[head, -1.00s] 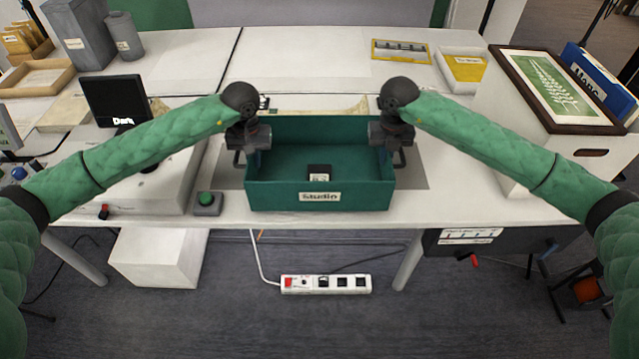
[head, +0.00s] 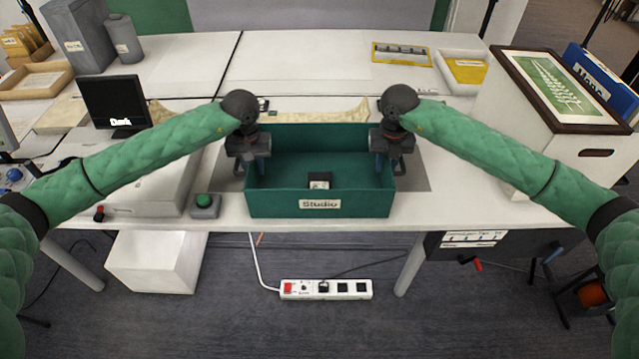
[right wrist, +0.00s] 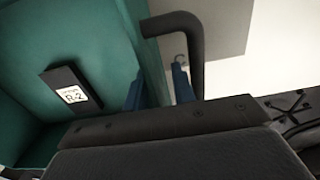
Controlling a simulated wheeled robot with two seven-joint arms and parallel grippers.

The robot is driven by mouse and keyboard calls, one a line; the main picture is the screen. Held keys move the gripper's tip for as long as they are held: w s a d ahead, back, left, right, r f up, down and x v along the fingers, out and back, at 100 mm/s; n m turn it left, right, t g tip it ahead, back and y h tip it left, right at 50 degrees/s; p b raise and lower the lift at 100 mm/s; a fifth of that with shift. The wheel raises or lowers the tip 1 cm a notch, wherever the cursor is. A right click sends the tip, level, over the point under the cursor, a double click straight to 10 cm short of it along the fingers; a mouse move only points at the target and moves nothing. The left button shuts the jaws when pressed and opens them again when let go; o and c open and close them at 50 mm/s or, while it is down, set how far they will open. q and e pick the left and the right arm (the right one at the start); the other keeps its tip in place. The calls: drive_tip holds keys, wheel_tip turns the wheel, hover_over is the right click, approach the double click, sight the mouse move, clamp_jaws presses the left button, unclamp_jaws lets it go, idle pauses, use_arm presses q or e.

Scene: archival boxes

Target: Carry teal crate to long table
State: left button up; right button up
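The teal crate (head: 275,206), labelled Studio, stands upright near the front edge of the white table (head: 462,208), partly over a grey mat. A small black item with a white label (head: 319,180) is inside it; it also shows in the right wrist view (right wrist: 70,90). My left gripper (head: 258,168) is at the crate's left wall, its blue fingers apart. My right gripper (head: 387,164) is at the right wall, also with fingers apart. In the right wrist view its blue fingers (right wrist: 157,88) show beside the crate wall and a dark bent handle (right wrist: 190,40).
A green button (head: 204,200) is close to the crate's left. A pale flat case and dark screen (head: 115,103) stand further left. A white box with a framed picture (head: 560,90) is at right. A power strip (head: 326,289) lies on the floor. The table behind is mostly clear.

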use_arm(q)
wheel_tip(320, 180, up, 12)
drive_tip(key=shift+f, duration=0.1)
use_arm(e)
drive_tip(key=shift+r, duration=0.1)
wheel_tip(320, 180, up, 12)
drive_tip(key=shift+f, duration=0.1)
idle(0.7)
idle(0.4)
